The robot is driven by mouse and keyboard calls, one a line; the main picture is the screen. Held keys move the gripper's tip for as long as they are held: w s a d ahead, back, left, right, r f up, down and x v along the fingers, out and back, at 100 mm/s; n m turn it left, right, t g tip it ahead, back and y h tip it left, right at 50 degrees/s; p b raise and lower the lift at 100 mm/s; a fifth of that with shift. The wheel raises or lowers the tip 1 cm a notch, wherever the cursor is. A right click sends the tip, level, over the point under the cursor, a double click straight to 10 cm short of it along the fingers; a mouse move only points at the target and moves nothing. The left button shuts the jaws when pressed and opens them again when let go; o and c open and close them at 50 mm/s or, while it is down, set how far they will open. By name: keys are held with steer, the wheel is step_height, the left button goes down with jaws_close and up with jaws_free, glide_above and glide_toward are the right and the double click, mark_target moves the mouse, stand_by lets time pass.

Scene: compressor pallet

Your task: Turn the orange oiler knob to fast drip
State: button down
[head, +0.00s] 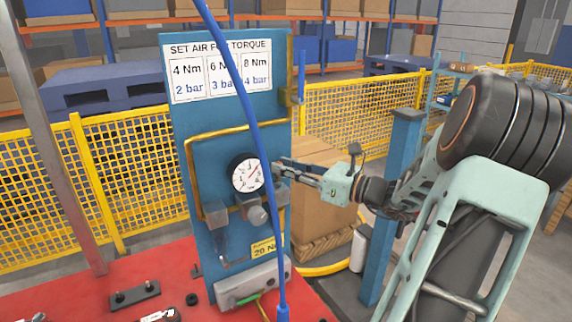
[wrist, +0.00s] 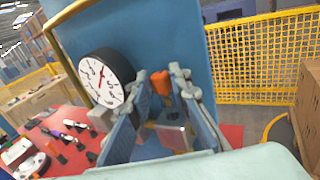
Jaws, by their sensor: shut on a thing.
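The orange oiler knob (wrist: 161,83) shows in the wrist view, on the blue panel (head: 190,120) and between my fingertips. My gripper (wrist: 160,77) is shut on it, with one finger on each side. In the head view my gripper (head: 281,170) reaches the panel from the right, just right of the gauge. The knob is hidden there by the fingers and a blue hose. I cannot read the knob's setting. A grey, see-through bowl (wrist: 170,135) lies below the knob in the wrist view.
A round white pressure gauge (head: 244,174) is close left of my gripper. A blue hose (head: 246,90) hangs across the panel front. The red table (head: 75,270) holds small parts. A cardboard box (head: 318,205) and yellow mesh fence (head: 350,120) stand behind.

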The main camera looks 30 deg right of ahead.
steer(key=shift+r, duration=0.1)
steer(key=c, duration=1.8)
jaws_free()
steer(key=shift+o, duration=0.2)
steer(key=v, duration=1.2)
